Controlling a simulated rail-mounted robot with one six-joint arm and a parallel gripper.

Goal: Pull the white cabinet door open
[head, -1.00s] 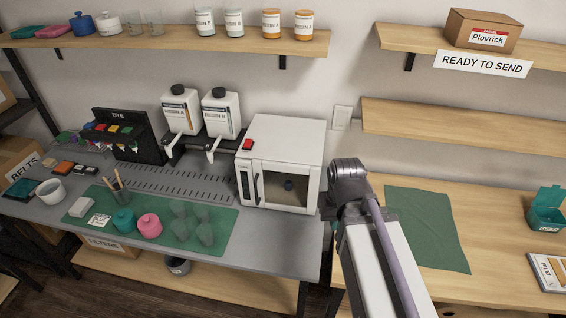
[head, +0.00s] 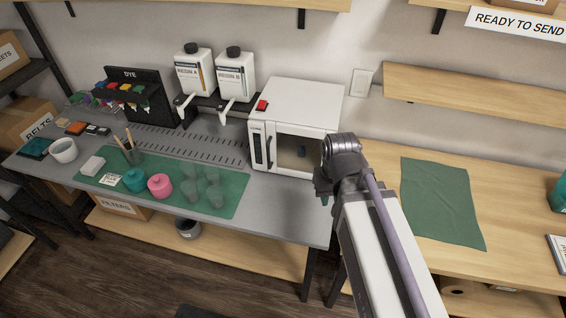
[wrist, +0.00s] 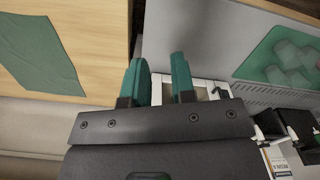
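The white cabinet (head: 297,95) stands at the right end of the grey bench. Its windowed door (head: 300,153) faces front and looks shut, with a dark upright handle (head: 270,153) on its left side. A dark object shows behind the glass. My gripper (wrist: 160,80) has two teal fingers, apart with nothing between them. In the head view my arm hides most of the gripper, just right of and in front of the cabinet. The wrist view shows part of the white cabinet (wrist: 206,88) beyond the fingers, with a small dark handle-like part beside the right finger.
A green mat (head: 232,205) with several cups and pink and teal jars lies left of the cabinet. Two resin dispensers (head: 236,75) stand behind. A wooden table (head: 385,190) with a green cloth (head: 440,200) is at right. Bench space before the cabinet is clear.

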